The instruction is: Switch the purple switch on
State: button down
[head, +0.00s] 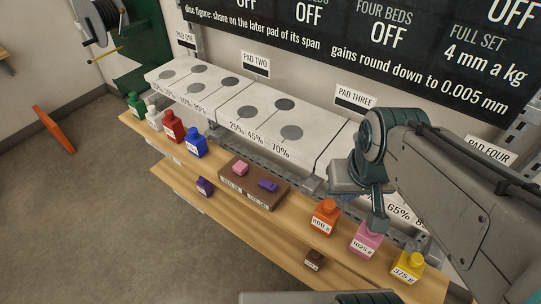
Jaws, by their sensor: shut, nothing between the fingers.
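The purple switch (267,185) is a small rocker on the right half of a brown box (251,199) on the wooden shelf. A pink switch (240,169) sits beside it on the left half. Labels on the box front are too small to read, and I cannot tell which way the purple rocker is tilted. My gripper (378,222) is shut and empty at the right, pointing down near the orange and pink bottles. It is well right of the purple switch and apart from it.
Green, white, red and blue bottles (196,143) stand left of the box. Orange (324,218), pink (366,240) and yellow (408,268) bottles stand right. White pads (215,95) lie behind.

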aim_at(269, 185)
jog(key=k, duration=1.25)
jog(key=u, duration=0.65)
jog(key=i, duration=1.5)
jog(key=z, duration=0.65)
